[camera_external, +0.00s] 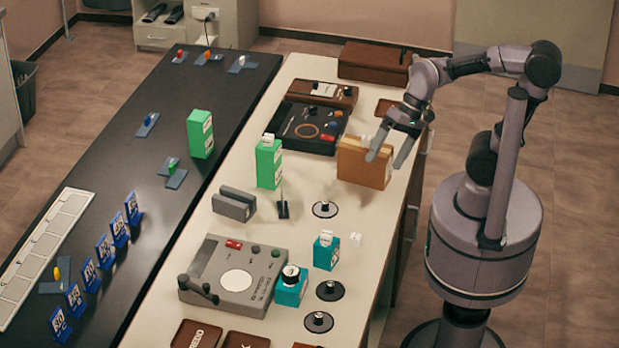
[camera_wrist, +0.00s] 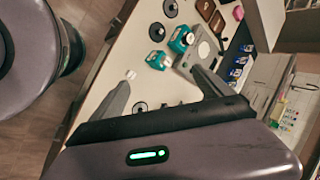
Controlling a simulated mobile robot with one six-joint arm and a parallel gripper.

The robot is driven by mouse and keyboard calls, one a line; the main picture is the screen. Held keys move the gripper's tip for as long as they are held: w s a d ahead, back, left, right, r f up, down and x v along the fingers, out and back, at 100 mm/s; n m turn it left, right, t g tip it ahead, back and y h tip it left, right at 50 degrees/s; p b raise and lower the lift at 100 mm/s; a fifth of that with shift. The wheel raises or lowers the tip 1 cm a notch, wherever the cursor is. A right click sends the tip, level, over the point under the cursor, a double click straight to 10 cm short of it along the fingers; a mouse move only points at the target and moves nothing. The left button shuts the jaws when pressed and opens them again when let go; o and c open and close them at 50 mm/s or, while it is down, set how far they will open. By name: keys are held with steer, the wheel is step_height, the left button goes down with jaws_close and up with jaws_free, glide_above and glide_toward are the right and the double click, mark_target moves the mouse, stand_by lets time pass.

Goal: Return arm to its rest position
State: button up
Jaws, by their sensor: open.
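My arm rises from its round base at the right and reaches left over the near edge of the cream bench (camera_external: 335,228). My gripper (camera_external: 388,158) hangs at the arm's end, tilted down, with its fingers apart and nothing between them. In the external view it overlaps the upper part of the tan box (camera_external: 362,172); I cannot tell whether they touch. In the wrist view the gripper (camera_wrist: 163,90) also shows two spread fingers, with bench top visible between them.
Green boxes (camera_external: 269,162) (camera_external: 200,134), teal containers (camera_external: 326,251), black round discs (camera_external: 330,290) and a grey instrument (camera_external: 235,275) stand around the bench. A brown case (camera_external: 374,62) lies at the far end. Blue number cards (camera_external: 104,250) stand on the dark strip. Floor is open behind my base.

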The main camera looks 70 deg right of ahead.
steer(key=s+d+r+n+t+h, duration=0.1)
steer(key=s+d+n+h, duration=0.2)
steer(key=s+d+n, duration=0.1)
steer(key=shift+d+t, duration=0.4)
steer(key=shift+d, duration=0.3)
steer(key=shift+f+b, duration=0.45)
steer(key=shift+b, duration=0.1)
